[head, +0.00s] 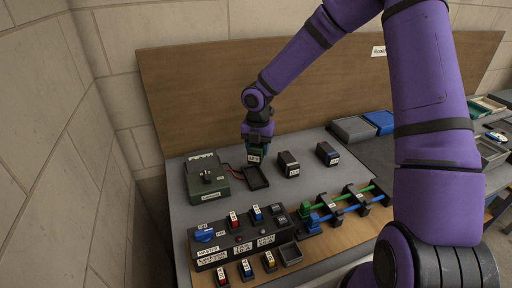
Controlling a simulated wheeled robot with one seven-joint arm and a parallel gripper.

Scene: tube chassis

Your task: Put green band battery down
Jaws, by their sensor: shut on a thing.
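The green band battery (255,152) is a dark block with a green band and a small white label. My gripper (257,141) points down and is shut on its top. The battery is just above or at the far edge of a shallow black tray (256,178); I cannot tell whether it touches anything beneath. Two similar dark batteries stand upright to the right: one with a dark band (288,164) and one with a blue band (327,154).
A dark green box with a knob (206,178) stands left of the tray, with red leads beside it. A switch panel (238,240) and green and blue rods (340,206) lie in front. Grey and blue bins (378,121) are at the back right.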

